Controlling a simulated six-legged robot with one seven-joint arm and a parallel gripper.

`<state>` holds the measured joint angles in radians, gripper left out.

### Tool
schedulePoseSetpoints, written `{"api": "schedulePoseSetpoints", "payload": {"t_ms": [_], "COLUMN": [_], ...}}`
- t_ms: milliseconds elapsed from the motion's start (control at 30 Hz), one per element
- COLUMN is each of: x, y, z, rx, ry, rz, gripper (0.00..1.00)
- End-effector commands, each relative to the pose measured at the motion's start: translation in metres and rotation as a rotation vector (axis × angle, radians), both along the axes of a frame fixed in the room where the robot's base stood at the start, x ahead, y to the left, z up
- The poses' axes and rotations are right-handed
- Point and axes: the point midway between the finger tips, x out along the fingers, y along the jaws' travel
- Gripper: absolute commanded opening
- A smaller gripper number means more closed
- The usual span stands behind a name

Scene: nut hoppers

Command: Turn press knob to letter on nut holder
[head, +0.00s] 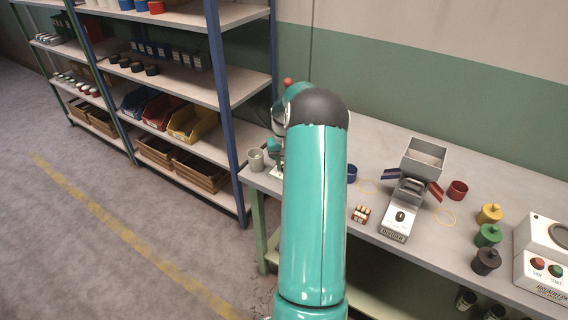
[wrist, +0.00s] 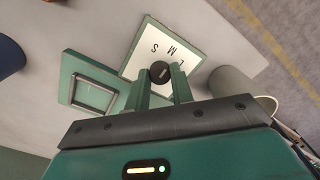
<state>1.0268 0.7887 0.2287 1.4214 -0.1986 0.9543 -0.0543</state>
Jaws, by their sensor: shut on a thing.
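The press knob (wrist: 159,72) is small, round and black with a light mark. It sits at the edge of a white plate (wrist: 137,64) bearing the letters S, M and L. I cannot tell which letter the mark meets. My gripper (wrist: 162,80) has a green finger on either side of the knob and is shut on it. A green press part with a square metal-rimmed opening (wrist: 93,93) lies to the left. In the head view the press (head: 274,147) is mostly hidden behind my arm, as is my gripper. I cannot pick out the nut holder's letter.
A grey cup (head: 256,160) stands close to the press; it also shows in the wrist view (wrist: 232,86). Shelving (head: 226,105) rises at the left.

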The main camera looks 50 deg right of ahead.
Motion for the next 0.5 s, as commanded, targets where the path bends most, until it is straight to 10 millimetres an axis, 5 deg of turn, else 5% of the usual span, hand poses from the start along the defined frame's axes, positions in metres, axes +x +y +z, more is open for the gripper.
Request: {"api": "schedulePoseSetpoints", "payload": {"t_ms": [133, 500], "x": [0.0007, 0.0005], "y": [-0.0004, -0.0005], "z": [0.0004, 0.0062], "rx": [-0.002, -0.003], "ry": [-0.002, -0.002], "rz": [0.001, 0.001], "gripper": [0.45, 0.45]}}
